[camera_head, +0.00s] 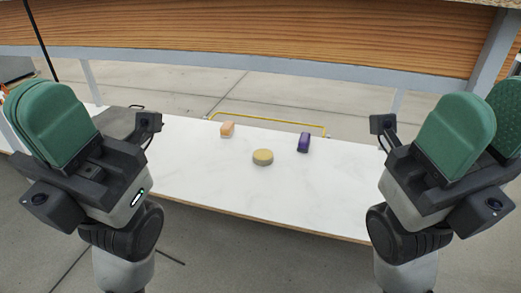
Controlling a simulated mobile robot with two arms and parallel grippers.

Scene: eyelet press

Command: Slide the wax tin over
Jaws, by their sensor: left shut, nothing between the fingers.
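The wax tin appears to be the short round tin (263,158) with a yellowish top and a darker side. It stands near the middle of the white table (215,183). My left gripper (48,122) is at the left edge of the view, raised, with its green finger pads close together and nothing between them. My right gripper (473,128) is at the right edge, raised, with its green pads apart and empty. Both grippers are well away from the tin.
A grey flat thing (117,122) lies at the left. The table in front of the tin is clear.

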